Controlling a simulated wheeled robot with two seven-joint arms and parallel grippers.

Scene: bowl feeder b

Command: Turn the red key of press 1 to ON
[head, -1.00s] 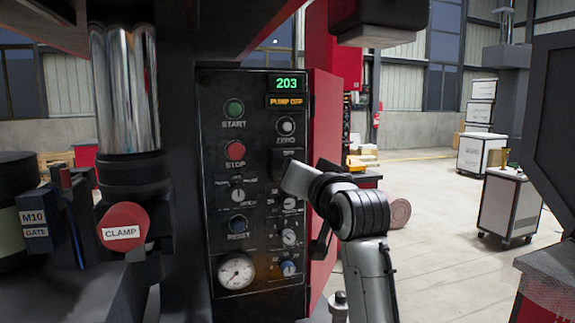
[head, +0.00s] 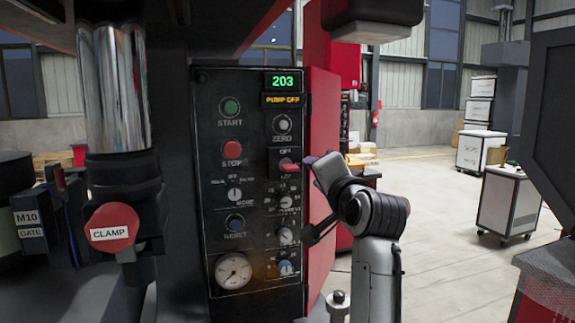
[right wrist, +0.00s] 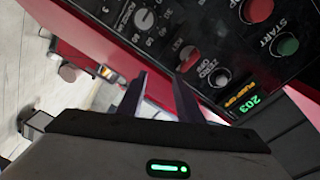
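The red key (head: 289,167) sits on the black control panel (head: 205,180), below an OFF label, and looks about horizontal in the head view. It also shows in the right wrist view (right wrist: 187,61), just beyond my finger tips. My right gripper (head: 312,163) is to the right of the key, apart from it. In the right wrist view its two fingers (right wrist: 159,76) are spread with nothing between them. The display reads 203, and the line below it (head: 283,99) reads PUMP OFF. My left gripper is not in view.
The red cabinet side (head: 322,150) stands right of the panel, close to my gripper. START (head: 230,107) and STOP (head: 232,150) buttons and several knobs surround the key. A CLAMP knob (head: 110,228) is at left. The floor at right is open, with a cart (head: 510,203).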

